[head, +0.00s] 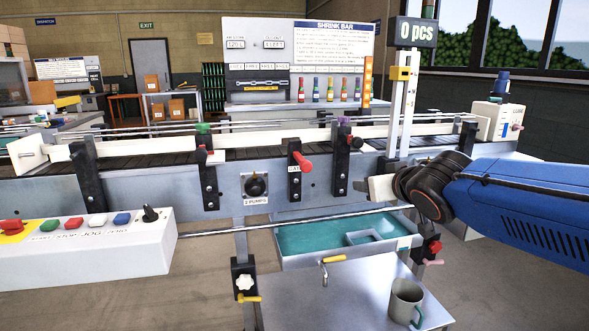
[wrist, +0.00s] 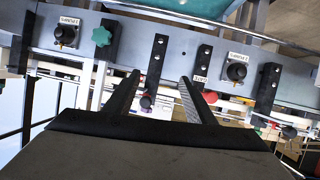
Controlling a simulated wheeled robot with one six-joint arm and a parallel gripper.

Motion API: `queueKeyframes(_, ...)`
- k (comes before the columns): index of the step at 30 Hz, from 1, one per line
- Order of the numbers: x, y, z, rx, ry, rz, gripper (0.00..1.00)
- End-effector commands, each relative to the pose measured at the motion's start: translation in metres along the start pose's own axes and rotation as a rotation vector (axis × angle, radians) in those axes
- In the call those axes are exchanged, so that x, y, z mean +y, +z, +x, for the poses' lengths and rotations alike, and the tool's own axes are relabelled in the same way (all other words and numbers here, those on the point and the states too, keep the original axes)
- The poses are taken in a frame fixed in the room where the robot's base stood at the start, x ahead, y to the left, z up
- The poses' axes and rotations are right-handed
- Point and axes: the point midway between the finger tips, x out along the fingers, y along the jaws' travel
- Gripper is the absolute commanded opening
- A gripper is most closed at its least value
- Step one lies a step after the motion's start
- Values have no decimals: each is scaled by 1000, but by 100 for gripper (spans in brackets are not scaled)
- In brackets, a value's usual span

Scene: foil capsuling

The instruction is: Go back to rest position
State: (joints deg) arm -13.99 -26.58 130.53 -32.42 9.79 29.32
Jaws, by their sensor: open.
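My gripper (head: 375,188) is at the right of the head view, at the end of the blue arm, close to the front side of the conveyor (head: 325,192). In the wrist view my gripper (wrist: 160,78) shows two dark fingers set apart with nothing held between them. Beyond the fingers, the conveyor's side panel (wrist: 215,62) appears upside down, with black brackets and knobs. In the head view the fingers are small and partly hidden by the wrist, so I cannot tell whether they touch the panel.
A red-handled lever (head: 302,163) sits left of my gripper. A teal-lined tray (head: 300,262) hangs below, over a lower table (head: 340,300) with a grey mug (head: 404,300). A post with a counter display (head: 416,32) rises behind the gripper. A button panel (head: 90,250) stands front left.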

Motion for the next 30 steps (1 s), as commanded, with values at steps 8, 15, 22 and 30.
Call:
queueKeyframes(8, 60, 142, -78, -355, 155, 80, 50)
queueKeyframes(15, 52, 250, -150, -641, 132, 150, 50)
queueKeyframes(22, 34, 294, -183, -766, 78, 181, 50)
queueKeyframes(30, 33, 297, -185, -775, 72, 181, 50)
